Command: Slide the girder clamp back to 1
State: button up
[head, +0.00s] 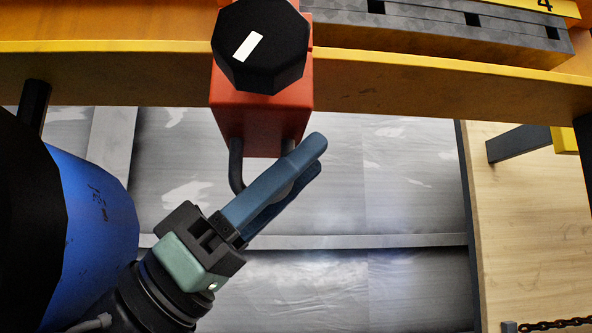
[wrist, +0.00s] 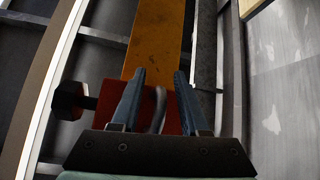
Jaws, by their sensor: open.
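The girder clamp (head: 262,115) is a red-orange block with a black faceted knob marked by a white bar. It sits on the orange-yellow girder (head: 420,85), and a dark loop handle (head: 236,165) hangs below it. My gripper (head: 314,146) is below the clamp at the handle, its blue fingers pointing up and right and covering part of the loop. In the wrist view the gripper (wrist: 160,72) is open, with the handle (wrist: 158,110) showing between its fingers and the red clamp (wrist: 110,95) behind. I cannot tell whether the fingers touch the handle.
A grey slotted rail (head: 430,25) runs along the girder, with a yellow plate marked 4 (head: 540,5) at the right. The mark 1 is not visible. A blue drum-like shape (head: 95,215) fills the left. A chain (head: 550,325) and a wooden panel (head: 530,240) are at right.

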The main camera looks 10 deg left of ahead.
jog(key=b+v, duration=0.4)
jog(key=v, duration=0.3)
jog(key=shift+a+f, duration=0.2)
jog(key=shift+a, duration=0.05)
